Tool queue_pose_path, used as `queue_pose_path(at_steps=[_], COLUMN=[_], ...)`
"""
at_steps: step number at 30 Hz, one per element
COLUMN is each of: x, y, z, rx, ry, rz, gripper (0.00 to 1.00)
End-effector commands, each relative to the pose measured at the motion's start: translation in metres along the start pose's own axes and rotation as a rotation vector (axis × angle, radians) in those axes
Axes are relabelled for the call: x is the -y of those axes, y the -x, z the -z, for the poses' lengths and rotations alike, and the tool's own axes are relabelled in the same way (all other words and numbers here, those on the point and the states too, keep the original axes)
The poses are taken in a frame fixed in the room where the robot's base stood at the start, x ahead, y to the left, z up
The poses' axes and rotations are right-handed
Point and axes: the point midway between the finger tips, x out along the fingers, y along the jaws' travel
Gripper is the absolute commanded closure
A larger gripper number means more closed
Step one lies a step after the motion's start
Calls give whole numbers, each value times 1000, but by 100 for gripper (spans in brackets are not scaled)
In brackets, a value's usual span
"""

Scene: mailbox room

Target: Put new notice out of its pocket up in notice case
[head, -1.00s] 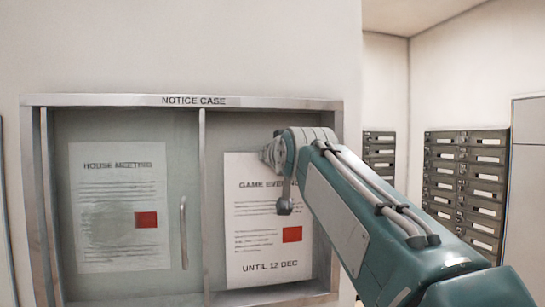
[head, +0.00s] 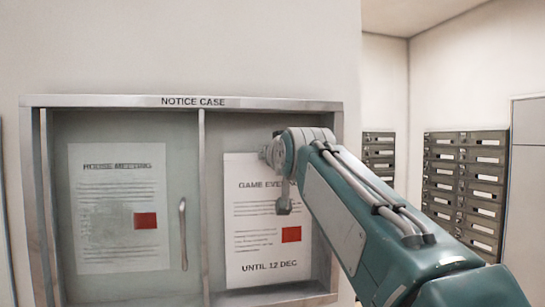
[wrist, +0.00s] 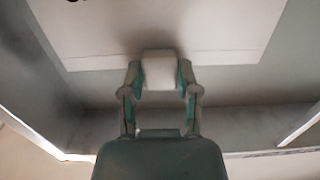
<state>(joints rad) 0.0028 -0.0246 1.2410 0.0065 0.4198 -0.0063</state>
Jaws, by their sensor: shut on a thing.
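The notice case (head: 190,101) is a metal-framed wall case with two bays. A white notice headed "GAME EVEN…" (head: 247,220), with a red square and "UNTIL 12 DEC", stands upright in the right bay. My gripper (head: 272,152) is at its top edge; my arm covers the end of its heading. In the wrist view my gripper (wrist: 160,75) is shut on a small white block (wrist: 159,71) at the edge of the notice (wrist: 225,35). I cannot tell whether the sheet touches the back panel. Its pocket is not seen.
A "HOUSE MEETING" notice (head: 120,205) hangs in the left bay, behind what looks like a glass pane with a handle (head: 183,235). A divider (head: 203,205) stands close left of the held notice. Mailboxes (head: 465,185) are at the right.

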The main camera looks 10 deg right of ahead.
Motion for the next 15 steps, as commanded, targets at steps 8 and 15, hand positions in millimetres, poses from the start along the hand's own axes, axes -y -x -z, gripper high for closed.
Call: queue_pose_path(at_steps=[8,15], x=[0,0], y=[-3,-6], z=[1,0], rx=[-1,0], ry=[0,0], rz=[0,0], gripper=[100,100])
